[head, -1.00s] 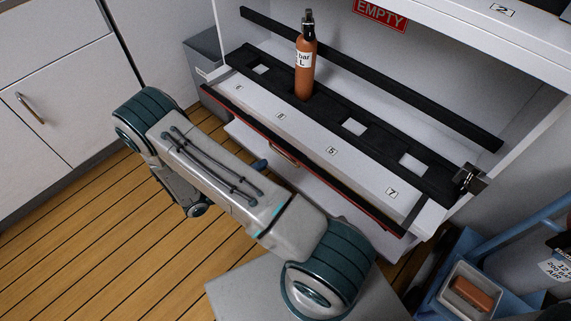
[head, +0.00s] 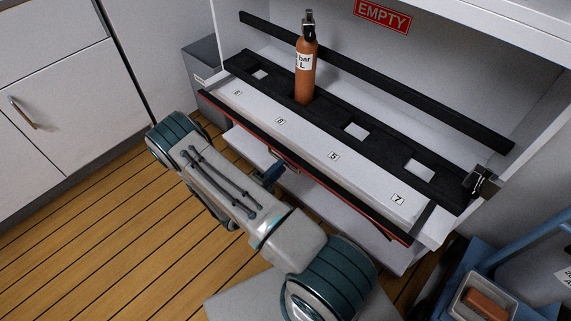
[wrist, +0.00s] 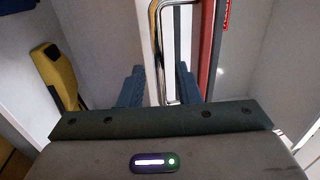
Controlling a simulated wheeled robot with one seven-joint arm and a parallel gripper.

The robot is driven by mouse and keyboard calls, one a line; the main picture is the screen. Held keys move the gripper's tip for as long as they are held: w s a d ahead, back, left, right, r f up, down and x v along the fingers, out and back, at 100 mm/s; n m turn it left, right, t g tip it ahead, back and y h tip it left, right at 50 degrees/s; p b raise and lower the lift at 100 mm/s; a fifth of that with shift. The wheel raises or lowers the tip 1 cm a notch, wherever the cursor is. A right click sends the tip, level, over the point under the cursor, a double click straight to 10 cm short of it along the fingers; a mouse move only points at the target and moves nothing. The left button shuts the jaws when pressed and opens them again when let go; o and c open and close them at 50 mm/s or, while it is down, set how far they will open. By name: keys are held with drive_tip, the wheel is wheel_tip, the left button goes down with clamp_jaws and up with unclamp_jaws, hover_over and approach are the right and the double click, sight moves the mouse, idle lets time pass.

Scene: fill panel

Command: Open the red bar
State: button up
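The red bar (head: 365,216) runs along the front edge of the white numbered shelf in the head view, its black strip on top. In the wrist view it is the upright red strip (wrist: 207,45) at right of centre. A metal loop handle (wrist: 168,50) is beside it. My gripper (head: 271,175) is just in front of the middle of the bar, by the handle, which it partly hides. In the wrist view my gripper (wrist: 158,88) has its two blue fingers apart, with the handle showing in line with the gap. I cannot tell whether they touch it.
An orange bottle (head: 304,78) stands in a slot of the black rack (head: 330,108) behind the bar. A grey bin (head: 203,62) is at the shelf's left end. A blue crate (head: 450,285) with a tray is at lower right. Wooden floor is clear at left.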

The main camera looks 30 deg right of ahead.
drive_tip(key=shift+x, duration=1.75)
